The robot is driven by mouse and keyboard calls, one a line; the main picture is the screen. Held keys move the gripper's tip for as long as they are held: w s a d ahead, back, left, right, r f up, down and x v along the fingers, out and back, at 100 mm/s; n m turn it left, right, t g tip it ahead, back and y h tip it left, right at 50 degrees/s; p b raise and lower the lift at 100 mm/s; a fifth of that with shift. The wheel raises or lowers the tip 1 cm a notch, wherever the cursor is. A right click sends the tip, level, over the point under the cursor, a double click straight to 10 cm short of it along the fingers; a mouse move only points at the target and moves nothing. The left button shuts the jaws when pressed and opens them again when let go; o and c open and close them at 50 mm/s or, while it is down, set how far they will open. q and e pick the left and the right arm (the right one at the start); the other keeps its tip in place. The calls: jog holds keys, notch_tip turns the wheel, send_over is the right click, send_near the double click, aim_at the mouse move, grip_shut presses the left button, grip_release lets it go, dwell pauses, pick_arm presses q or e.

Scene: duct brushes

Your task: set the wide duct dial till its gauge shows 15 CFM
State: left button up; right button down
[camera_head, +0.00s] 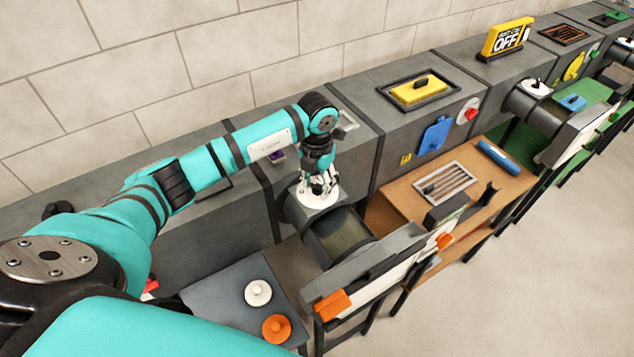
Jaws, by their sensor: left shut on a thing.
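A white round dial (306,201) sits on top of a dark round duct (343,232) that sticks out of the grey duct box. My left gripper (318,189) points down onto this dial from above and is shut on its middle part. The fingers hide the knob and much of the dial face. No gauge reading can be made out at this size. My right gripper is not in view.
A grey side table (217,290) holds a white knob-like piece (257,292) and an orange one (277,328). A brown bench (395,202) with a grate (446,183) stands to the right. A yellow-handled hatch (418,89) and an OFF sign (508,38) are farther along. The right floor is clear.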

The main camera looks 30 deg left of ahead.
aim_at(317, 185)
pick_arm(q)
jog(key=shift+r, duration=0.1)
jog(key=o, duration=1.2)
jog(key=shift+c, duration=0.2)
notch_tip(317, 185, up, 12)
